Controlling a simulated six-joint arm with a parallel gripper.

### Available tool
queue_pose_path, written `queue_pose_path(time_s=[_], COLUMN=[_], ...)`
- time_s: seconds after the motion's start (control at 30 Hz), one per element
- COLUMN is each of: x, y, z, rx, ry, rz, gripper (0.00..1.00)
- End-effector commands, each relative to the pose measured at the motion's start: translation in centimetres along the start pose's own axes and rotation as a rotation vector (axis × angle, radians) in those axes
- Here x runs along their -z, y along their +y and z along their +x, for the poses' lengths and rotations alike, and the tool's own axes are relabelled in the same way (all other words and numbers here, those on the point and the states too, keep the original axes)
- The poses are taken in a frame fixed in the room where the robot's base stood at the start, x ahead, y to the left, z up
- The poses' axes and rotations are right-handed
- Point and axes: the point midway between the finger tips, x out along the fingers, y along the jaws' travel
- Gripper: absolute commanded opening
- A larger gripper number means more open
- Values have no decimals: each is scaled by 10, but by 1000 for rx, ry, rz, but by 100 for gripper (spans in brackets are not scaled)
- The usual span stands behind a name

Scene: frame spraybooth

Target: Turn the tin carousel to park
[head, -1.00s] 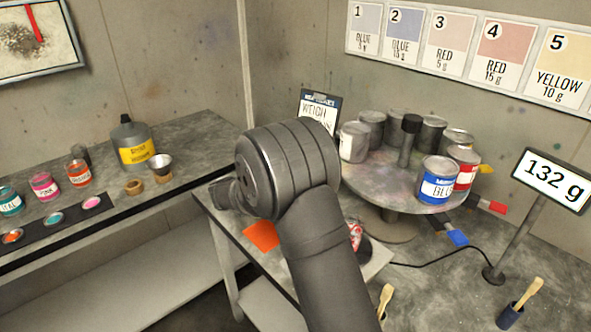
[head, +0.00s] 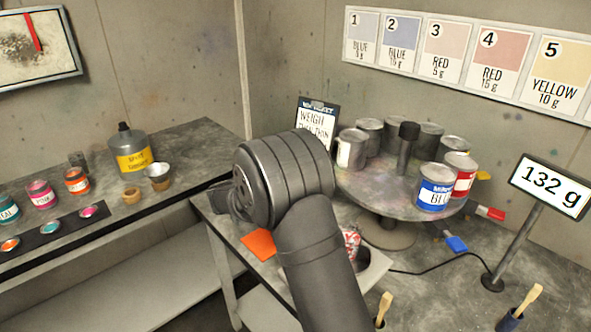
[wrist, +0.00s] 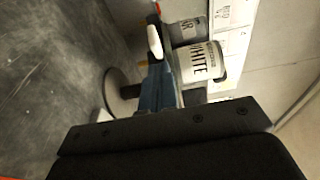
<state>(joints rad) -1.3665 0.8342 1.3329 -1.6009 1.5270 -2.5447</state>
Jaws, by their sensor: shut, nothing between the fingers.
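The tin carousel (head: 370,190) is a round grey turntable on a pedestal, with several tins around a dark-topped centre post (head: 408,145). A blue tin (head: 436,187) and a red tin (head: 460,172) stand at its right front. Blue (head: 455,244), red (head: 490,213) and yellow (head: 484,176) tabs stick out at its rim. In the wrist view a WHITE tin (wrist: 202,63) and a white tab (wrist: 154,42) are close ahead. My gripper (wrist: 157,78) is shut and empty near the rim; contact cannot be told. My arm hides it in the head view.
A 132 g display (head: 550,186) stands on a post at the right. A brush in a holder (head: 515,315) is at the front right. A clipboard sign (head: 316,120) stands behind my wrist. A left bench holds paint jars (head: 76,181) and a yellow-labelled can (head: 131,152).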

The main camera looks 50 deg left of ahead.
Motion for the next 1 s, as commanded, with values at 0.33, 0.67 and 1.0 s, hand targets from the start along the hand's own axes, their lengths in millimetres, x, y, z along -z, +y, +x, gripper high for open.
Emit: queue_pose_path(time_s=[0.33,0.67,1.0], x=[8,3,3], y=[0,0,0], z=[-74,-115,-117], rx=[0,-1,-1], ry=[-4,0,1], rz=[0,1,0], gripper=[0,0,0])
